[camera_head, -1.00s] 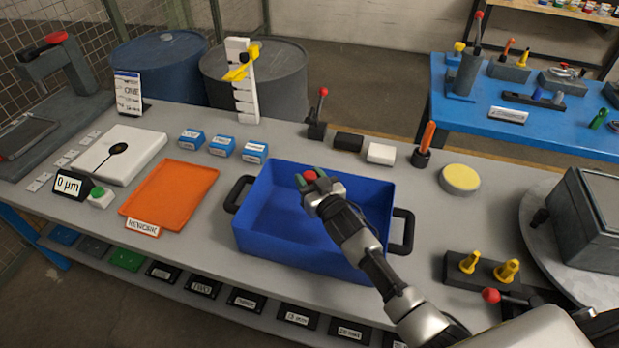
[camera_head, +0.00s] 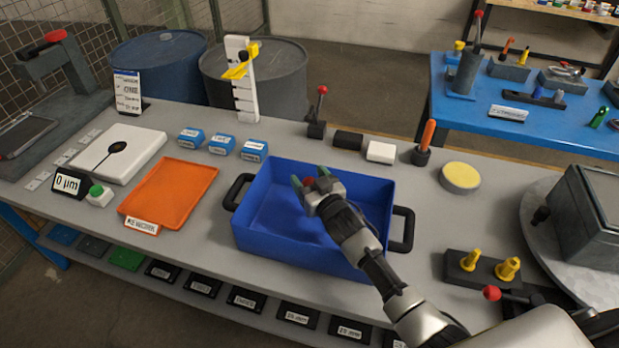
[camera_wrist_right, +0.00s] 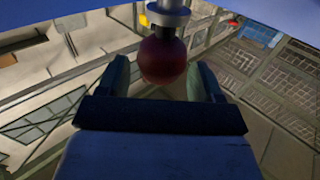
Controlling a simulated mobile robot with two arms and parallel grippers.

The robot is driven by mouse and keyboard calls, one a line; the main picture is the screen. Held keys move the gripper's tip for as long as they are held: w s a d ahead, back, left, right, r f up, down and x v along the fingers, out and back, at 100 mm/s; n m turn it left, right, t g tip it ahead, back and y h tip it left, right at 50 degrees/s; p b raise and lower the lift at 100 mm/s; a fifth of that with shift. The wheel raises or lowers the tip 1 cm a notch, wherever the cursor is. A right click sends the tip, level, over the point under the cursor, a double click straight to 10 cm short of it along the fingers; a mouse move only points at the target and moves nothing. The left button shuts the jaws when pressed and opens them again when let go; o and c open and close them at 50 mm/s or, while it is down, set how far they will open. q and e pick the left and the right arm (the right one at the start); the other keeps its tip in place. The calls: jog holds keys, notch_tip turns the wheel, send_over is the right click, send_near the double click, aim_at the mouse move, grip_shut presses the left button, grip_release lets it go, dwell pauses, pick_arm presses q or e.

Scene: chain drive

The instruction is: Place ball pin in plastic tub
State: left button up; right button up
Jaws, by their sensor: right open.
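The blue plastic tub (camera_head: 280,255) stands on the grey bench with a black handle at each end. My right gripper (camera_head: 312,180) is over the tub, with its green-tipped fingers apart. The ball pin's red ball (camera_head: 309,184) shows between the fingers, partly hidden by the gripper. In the right wrist view, the red ball (camera_wrist_right: 163,60) with its metal shank sits between the two spread fingers (camera_wrist_right: 161,80), with a gap on each side. I cannot tell whether the pin touches the tub floor. My left gripper is not in view.
An orange tray (camera_head: 172,190) lies left of the tub. Small blue boxes (camera_head: 222,145) and black and white blocks (camera_head: 380,152) stand behind it. A black block with yellow pegs (camera_head: 482,268) is to the right, near a round grey platform (camera_head: 545,250).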

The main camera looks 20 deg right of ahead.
jog(key=shift+s+a+f, duration=0.1)
jog(key=shift+s+f, duration=0.05)
jog(key=shift+f, duration=0.2)
jog(key=shift+s+r+p, duration=0.45)
jog(key=shift+r+p, duration=0.1)
jog(key=shift+p, duration=0.45)
jog(key=s+d+p, duration=0.1)
jog(key=s+p, duration=0.1)
jog(key=s, duration=0.4)
jog(key=shift+d+r+p, duration=0.15)
jog(key=shift+d+p, duration=0.15)
jog(key=shift+p, duration=0.1)
jog(key=shift+s, duration=0.1)
